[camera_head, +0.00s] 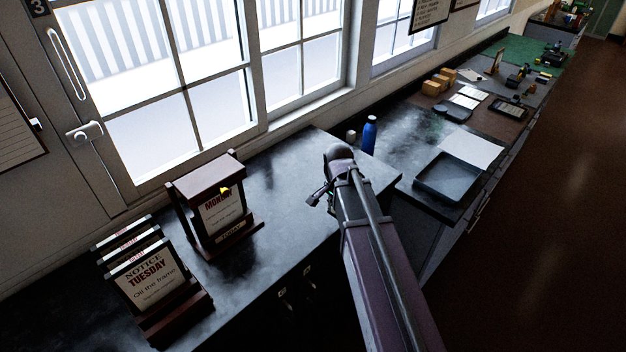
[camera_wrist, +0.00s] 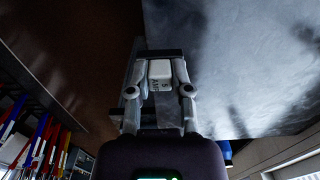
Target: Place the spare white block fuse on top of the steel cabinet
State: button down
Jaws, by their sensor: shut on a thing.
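The white block fuse (camera_wrist: 160,72) with dark markings sits between the fingers of my gripper (camera_wrist: 160,58) in the wrist view; the gripper is shut on it. In the head view my gripper (camera_head: 318,196) is small and dark, above the front part of the dark grey mottled worktop, and I cannot make out the fuse there. The same mottled top (camera_wrist: 245,60) shows at the upper right of the wrist view, apart from the fuse. No surface is clearly marked as the steel cabinet; the grey-topped unit (camera_head: 285,165) with front handles may be it.
A MONDAY notice in a dark stand (camera_head: 222,212) and several TUESDAY-type notices (camera_head: 150,280) stand on the left. A blue bottle (camera_head: 369,135) and a small pale block (camera_head: 351,135) stand behind my arm. A black tray (camera_head: 447,178) lies right. The worktop's middle is clear.

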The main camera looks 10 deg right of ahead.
jog(key=b, duration=0.1)
send_over(317, 192)
jog(key=s, duration=0.1)
jog(key=shift+s+d+f, duration=0.15)
jog(key=shift+d+f, duration=0.05)
jog(key=shift+f, duration=0.5)
jog(key=shift+w, duration=0.3)
jog(key=shift+w+a+f+b, duration=0.1)
jog(key=shift+w+f+b, duration=0.25)
jog(key=shift+f+b, duration=1.5)
jog(key=shift+b, duration=0.2)
jog(key=shift+f, duration=0.15)
jog(key=c, duration=0.5)
grip_release()
jog(key=shift+c, duration=0.2)
notch_tip(317, 192, up, 12)
jog(key=p, duration=1.2)
jog(key=shift+r, duration=0.2)
